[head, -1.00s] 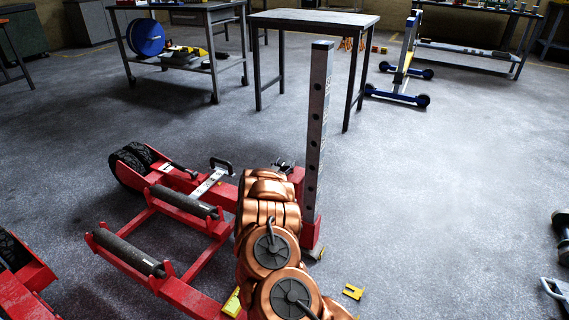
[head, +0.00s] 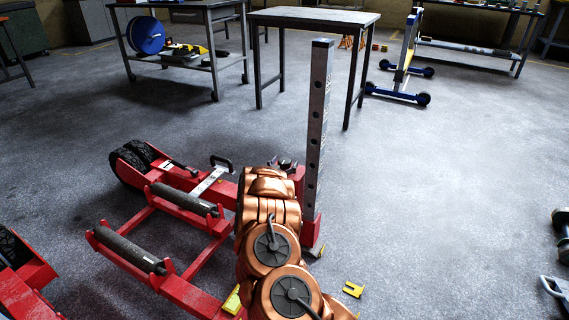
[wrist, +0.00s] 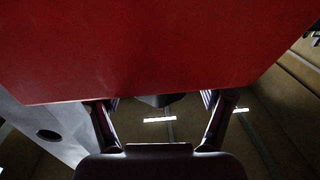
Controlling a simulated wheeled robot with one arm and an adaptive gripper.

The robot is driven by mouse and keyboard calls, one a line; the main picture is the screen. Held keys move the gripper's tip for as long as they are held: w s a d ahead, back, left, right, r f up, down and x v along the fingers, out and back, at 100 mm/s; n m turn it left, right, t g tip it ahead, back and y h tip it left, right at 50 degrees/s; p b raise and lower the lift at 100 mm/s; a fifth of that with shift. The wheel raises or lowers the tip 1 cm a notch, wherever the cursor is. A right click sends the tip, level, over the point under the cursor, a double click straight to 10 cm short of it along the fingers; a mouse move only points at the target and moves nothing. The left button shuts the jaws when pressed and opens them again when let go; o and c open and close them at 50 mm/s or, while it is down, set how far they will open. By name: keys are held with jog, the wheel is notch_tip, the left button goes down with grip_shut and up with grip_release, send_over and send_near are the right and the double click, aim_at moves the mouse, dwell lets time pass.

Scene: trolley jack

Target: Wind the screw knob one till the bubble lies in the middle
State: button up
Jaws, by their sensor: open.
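A red jack frame (head: 190,294) with a grey perforated post (head: 318,130) stands on the floor in the head view. My copper arm covers part of it, and my gripper is mostly hidden behind the arm there. In the wrist view my gripper (wrist: 161,103) is open, its two fingers apart just under a large red surface (wrist: 150,50). A small dark rounded part (wrist: 160,100), possibly the screw knob, shows between the fingers at the red edge. I cannot tell whether they touch it. The bubble cannot be made out in either view.
The post stands close to the right of my arm. Black rollers (head: 128,249) and wheels (head: 135,160) are on the left. A small yellow piece (head: 353,289) lies on the floor. A table (head: 314,18) stands behind; the floor at right is largely clear.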

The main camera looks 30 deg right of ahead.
jog(key=v, duration=1.1)
jog(key=shift+s+a, duration=0.2)
jog(key=shift+a, duration=0.15)
